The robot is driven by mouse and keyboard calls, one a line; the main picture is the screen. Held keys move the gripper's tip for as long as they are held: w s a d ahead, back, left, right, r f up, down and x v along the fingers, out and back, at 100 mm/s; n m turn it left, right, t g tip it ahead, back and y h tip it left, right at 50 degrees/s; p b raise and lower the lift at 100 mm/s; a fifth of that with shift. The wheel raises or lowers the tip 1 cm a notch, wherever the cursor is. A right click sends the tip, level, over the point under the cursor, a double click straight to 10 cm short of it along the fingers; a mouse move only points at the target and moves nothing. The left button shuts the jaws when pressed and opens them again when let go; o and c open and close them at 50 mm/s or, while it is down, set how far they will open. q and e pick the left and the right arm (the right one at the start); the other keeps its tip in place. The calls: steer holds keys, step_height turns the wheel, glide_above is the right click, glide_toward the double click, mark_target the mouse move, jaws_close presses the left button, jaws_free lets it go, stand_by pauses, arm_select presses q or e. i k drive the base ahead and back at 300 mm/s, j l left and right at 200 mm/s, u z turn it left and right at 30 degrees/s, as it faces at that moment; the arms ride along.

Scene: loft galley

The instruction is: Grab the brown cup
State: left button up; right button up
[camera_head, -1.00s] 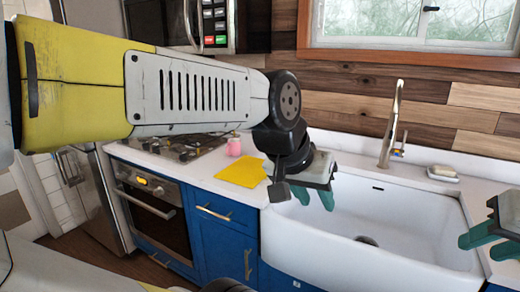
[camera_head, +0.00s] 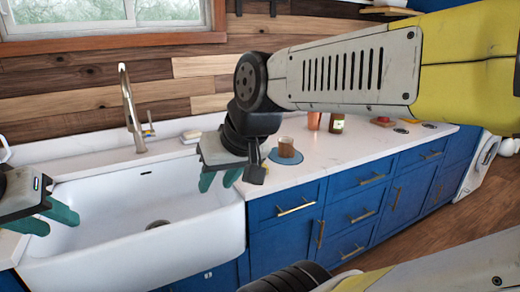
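The brown cup (camera_head: 286,147) stands upright on a round blue coaster (camera_head: 273,157) on the white counter, right of the sink. My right gripper (camera_head: 219,181) hangs over the sink's right edge, left of the cup and apart from it. Its teal fingers are spread and nothing shows between them. My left gripper (camera_head: 46,219) is at the far left over the sink, with its teal fingers apart and empty.
The white sink (camera_head: 130,262) with its tall faucet (camera_head: 129,105) lies between and below my grippers. A copper-coloured vessel (camera_head: 314,121) and a jar (camera_head: 336,124) stand behind the cup. A soap dish (camera_head: 191,137) sits behind the sink. The counter right of the cup is largely clear.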

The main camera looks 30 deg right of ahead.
mark_target(285, 148)
steer(key=z, duration=1.25)
steer(key=i+l+u, duration=0.2)
steer(key=i+u, duration=0.3)
steer(key=i+l+u, duration=0.5)
steer(key=i+j, duration=0.05)
steer(key=i, duration=0.05)
